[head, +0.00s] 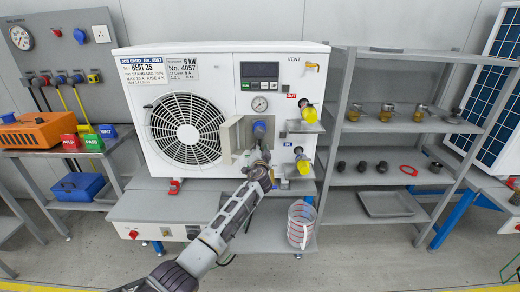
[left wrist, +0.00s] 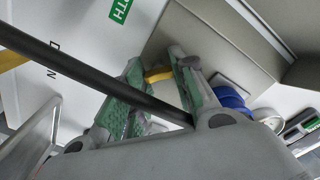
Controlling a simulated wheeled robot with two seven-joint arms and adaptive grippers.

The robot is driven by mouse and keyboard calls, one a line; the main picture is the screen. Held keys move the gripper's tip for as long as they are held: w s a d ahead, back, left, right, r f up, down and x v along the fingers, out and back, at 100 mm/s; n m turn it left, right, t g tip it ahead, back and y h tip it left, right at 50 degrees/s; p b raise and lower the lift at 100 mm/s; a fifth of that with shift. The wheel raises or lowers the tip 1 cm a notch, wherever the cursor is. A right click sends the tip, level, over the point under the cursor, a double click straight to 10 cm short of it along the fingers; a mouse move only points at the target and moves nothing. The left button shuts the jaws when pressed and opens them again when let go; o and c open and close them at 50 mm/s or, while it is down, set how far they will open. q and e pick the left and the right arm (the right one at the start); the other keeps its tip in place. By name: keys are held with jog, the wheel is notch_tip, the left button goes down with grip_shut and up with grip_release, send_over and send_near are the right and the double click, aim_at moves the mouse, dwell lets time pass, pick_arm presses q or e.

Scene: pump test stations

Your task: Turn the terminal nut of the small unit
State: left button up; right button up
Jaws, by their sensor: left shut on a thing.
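The small unit (head: 285,90) is a white cabinet with a round fan grille, a display and a gauge. A beige cover (head: 231,138) stands open on its front, left of a blue fitting (head: 259,129). My left gripper (head: 262,158) reaches in just below the blue fitting. In the left wrist view its green-padded fingers (left wrist: 157,70) are closed on a small yellow piece (left wrist: 158,75), apparently the terminal nut. A black cable (left wrist: 90,75) crosses in front of one finger. The blue fitting (left wrist: 230,98) is beside the other finger. My right gripper is out of view.
Yellow-capped valves (head: 308,114) stick out right of the gripper. A clear jug (head: 301,225) stands below on the right. A shelf rack (head: 398,127) with fittings is at right. An orange case (head: 37,130) and blue bin (head: 78,187) are at left.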

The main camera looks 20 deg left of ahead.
pick_arm(q)
jog(key=shift+f+m+p, duration=0.1)
jog(key=shift+m+p, duration=1.15)
jog(key=shift+m, duration=3.15)
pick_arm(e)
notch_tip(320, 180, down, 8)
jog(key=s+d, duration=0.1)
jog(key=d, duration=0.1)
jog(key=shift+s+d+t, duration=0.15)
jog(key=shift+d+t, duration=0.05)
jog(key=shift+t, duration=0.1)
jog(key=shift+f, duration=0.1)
pick_arm(q)
jog(key=o, duration=1)
jog(key=shift+d, duration=0.1)
jog(key=shift+s, duration=0.1)
